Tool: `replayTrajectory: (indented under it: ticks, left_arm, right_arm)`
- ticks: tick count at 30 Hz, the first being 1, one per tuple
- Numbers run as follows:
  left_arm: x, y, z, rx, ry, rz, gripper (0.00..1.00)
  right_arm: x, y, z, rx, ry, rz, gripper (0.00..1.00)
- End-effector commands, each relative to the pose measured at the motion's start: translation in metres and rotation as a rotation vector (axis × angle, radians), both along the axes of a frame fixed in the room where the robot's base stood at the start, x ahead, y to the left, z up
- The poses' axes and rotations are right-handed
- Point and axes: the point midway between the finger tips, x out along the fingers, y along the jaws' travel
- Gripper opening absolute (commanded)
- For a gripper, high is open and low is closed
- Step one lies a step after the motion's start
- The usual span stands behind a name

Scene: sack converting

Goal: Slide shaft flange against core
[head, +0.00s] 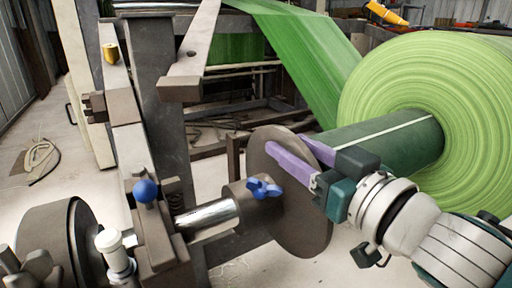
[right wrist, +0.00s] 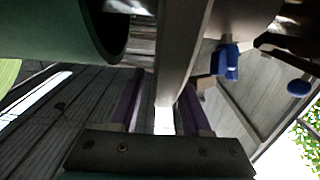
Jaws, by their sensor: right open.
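The brown round shaft flange (head: 290,225) sits on the silver shaft (head: 207,219), its hub and blue wing knob (head: 264,188) facing left. The dark green core (head: 385,142) sticks out of the green roll to the right of the flange. In the right wrist view, the core's hollow end (right wrist: 112,30) is apart from the flange (right wrist: 184,45), with a gap between them. My right gripper (head: 296,156) is open, its purple fingers on either side of the flange's rim. Contact with the flange cannot be told. My left gripper is not in view.
A grey post and bearing stand (head: 150,130) carry the shaft at the left, with a blue ball knob (head: 146,191) on top. The large green roll (head: 450,85) fills the right side. A grey beam (head: 195,50) juts out above the flange.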

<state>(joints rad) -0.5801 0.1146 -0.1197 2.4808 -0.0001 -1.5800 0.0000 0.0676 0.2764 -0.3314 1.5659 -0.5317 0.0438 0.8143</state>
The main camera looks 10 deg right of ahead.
Motion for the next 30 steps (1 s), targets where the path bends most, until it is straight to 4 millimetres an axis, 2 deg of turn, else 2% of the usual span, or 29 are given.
replayTrajectory:
  ticks: [7, 20, 30]
  left_arm:
    - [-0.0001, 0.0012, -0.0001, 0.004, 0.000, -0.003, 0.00]
    - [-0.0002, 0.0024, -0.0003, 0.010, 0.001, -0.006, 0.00]
    - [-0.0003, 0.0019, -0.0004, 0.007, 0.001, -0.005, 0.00]
  right_arm:
    - [0.0005, 0.0003, 0.0001, 0.001, 0.001, 0.000, 0.47]
    - [0.0004, 0.0000, 0.0000, 0.000, 0.001, 0.000, 0.00]
    - [0.0003, 0.0000, -0.0001, 0.000, 0.001, 0.000, 0.00]
